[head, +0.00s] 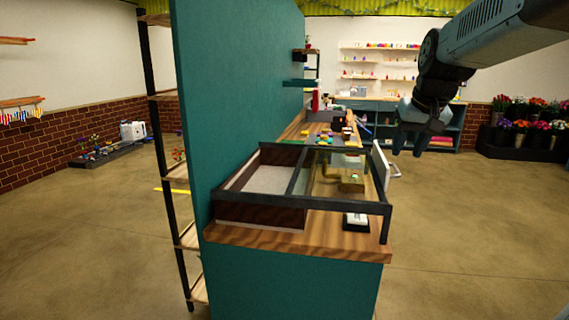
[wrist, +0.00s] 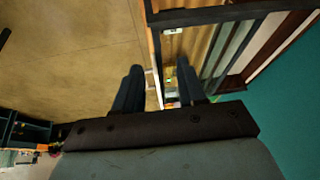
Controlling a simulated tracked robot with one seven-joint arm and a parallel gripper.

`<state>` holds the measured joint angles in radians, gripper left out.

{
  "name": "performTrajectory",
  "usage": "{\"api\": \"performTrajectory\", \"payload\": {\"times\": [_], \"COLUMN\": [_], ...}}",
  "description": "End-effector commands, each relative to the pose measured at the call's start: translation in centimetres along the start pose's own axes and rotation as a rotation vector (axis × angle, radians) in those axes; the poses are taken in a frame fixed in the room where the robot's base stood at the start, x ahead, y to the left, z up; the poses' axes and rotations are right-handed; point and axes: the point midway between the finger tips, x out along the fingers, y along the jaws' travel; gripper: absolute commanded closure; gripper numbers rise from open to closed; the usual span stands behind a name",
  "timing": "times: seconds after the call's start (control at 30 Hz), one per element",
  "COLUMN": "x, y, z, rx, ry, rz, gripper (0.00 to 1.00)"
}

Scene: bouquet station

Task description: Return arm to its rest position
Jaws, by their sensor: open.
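My gripper (head: 408,143) hangs from my raised arm at the right of the head view, fingers pointing down. It is over open floor, to the right of the wooden counter (head: 300,240). In the wrist view the two dark fingers of my gripper (wrist: 160,92) stand apart with nothing held between them. In the head view no object touches the fingers.
A dark-framed glass case (head: 300,202) stands on the counter's near end, with a white handled panel (head: 381,165) at its right. A tall teal wall (head: 235,110) rises to the left. Flower buckets (head: 520,135) stand far right. The floor at right is clear.

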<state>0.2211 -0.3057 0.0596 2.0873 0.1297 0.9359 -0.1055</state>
Motion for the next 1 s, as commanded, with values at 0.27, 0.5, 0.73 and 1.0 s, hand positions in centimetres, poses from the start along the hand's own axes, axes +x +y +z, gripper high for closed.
{"api": "performTrajectory", "payload": {"times": [0.27,0.5,0.73,1.0], "x": [-1.7,-1.6,-1.1,-0.9], "y": [-1.8,-2.1,-2.0,-2.0], "z": [9.2,16.3,19.8,20.3], "rx": [-0.053,-0.093,-0.113,-0.114], "ry": [0.025,0.047,0.058,0.057], "rz": [0.014,0.017,0.016,0.016], "gripper": [0.6,0.6,0.6,0.6]}}
